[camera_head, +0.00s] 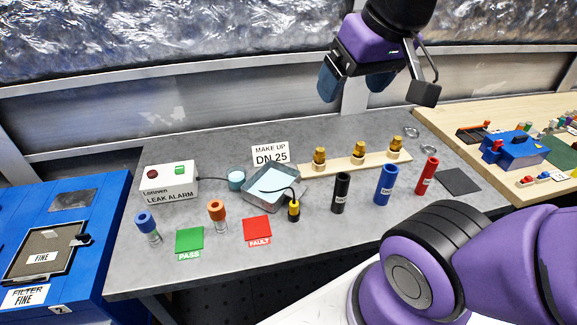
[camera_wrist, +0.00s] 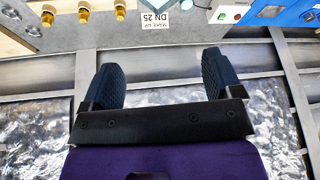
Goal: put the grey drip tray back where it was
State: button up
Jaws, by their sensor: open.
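In the wrist view the two dark fingers (camera_wrist: 160,68) stand wide apart, and the tray does not show there. A flat dark grey square (camera_head: 458,181) lies at the right of the bench.
A wooden rack (camera_head: 340,168) with brass fittings stands at the back, beside a DN 25 sign (camera_head: 270,154). Black (camera_head: 341,193), blue (camera_head: 386,185) and red (camera_head: 427,176) cylinders stand in front. A leak alarm box (camera_head: 169,184) is at left. Green (camera_head: 189,240) and red (camera_head: 257,229) pads lie in front.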

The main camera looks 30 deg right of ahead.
jog(key=w+f+m+g+y, duration=0.25)
jog(key=w+f, duration=0.25)
jog(key=w, duration=0.3)
jog(key=m+g+y, duration=0.1)
jog(key=m+g, duration=0.2)
jog(key=m, duration=0.3)
send_over(295, 190)
notch_tip(295, 190, down, 17)
jog(key=shift+f+m+g, duration=0.25)
jog(key=shift+f+m, duration=0.3)
jog(key=shift+f, duration=2.8)
jog(key=shift+f+m+g, duration=0.25)
jog(key=shift+f+m, duration=0.3)
jog(key=shift+f, duration=2.8)
jog(key=shift+f+m+g, duration=0.25)
jog(key=shift+f+m, duration=0.3)
jog(key=shift+f, duration=2.8)
jog(key=c, duration=1.5)
jog(key=shift+o, duration=0.2)
jog(key=shift+r, duration=0.15)
